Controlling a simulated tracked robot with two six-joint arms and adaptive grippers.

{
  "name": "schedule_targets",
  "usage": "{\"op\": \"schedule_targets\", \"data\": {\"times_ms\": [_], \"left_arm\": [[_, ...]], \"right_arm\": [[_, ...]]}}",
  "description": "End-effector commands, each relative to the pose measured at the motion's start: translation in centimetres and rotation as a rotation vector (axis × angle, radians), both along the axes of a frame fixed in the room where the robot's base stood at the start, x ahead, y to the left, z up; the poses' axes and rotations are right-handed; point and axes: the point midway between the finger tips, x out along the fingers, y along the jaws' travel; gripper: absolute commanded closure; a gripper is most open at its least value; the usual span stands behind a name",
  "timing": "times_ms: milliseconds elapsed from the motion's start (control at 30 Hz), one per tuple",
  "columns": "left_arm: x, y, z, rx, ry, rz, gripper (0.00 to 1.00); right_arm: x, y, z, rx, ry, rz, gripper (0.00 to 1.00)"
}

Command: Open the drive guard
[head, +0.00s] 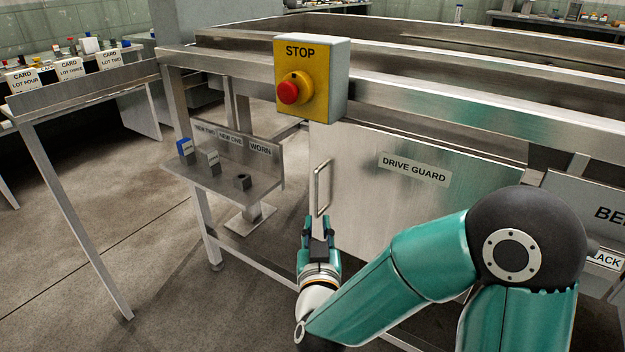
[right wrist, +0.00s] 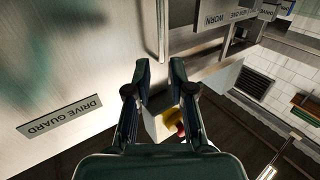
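The drive guard (head: 400,205) is a flat metal panel with a "DRIVE GUARD" label, and it appears closed on the machine frame. Its label also shows upside down in the right wrist view (right wrist: 58,118). A vertical metal bar handle (head: 322,188) stands at the panel's left edge. My right gripper (head: 318,226) is at the handle's lower end. In the right wrist view its fingers (right wrist: 160,66) are apart, and the handle (right wrist: 161,30) lines up with the gap between the fingertips. I see no grip on it. My left gripper is not in view.
A yellow box with a red STOP button (head: 292,92) sits on the frame rail above the handle. A small shelf (head: 225,180) with blocks and labels, one reading WORN, is to the left. A table with lot cards (head: 85,92) stands farther left. Floor between them is clear.

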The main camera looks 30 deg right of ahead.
Motion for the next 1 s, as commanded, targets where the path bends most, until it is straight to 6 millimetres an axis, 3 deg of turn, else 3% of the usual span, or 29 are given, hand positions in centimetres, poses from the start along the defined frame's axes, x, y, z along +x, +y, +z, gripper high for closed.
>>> {"op": "schedule_targets", "data": {"times_ms": [33, 67, 133, 500, 700, 1000], "left_arm": [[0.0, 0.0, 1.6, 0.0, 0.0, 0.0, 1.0], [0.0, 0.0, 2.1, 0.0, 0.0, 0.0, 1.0], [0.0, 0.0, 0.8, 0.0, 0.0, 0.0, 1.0], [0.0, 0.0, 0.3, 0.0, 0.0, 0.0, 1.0], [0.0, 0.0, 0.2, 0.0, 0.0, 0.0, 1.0], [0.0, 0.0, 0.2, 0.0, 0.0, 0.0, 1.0]], "right_arm": [[0.5, -0.5, 0.6, 0.001, 0.008, -0.003, 0.78], [0.8, -0.7, 0.5, 0.002, 0.007, -0.001, 0.78], [2.2, -1.7, -0.2, 0.003, -0.002, -0.004, 0.78], [8.2, -5.5, -0.2, 0.002, -0.002, 0.0, 0.78], [9.7, -6.4, -0.1, 0.002, 0.0, 0.003, 0.78], [10.0, -6.6, -0.1, 0.001, 0.0, 0.003, 0.78]]}}
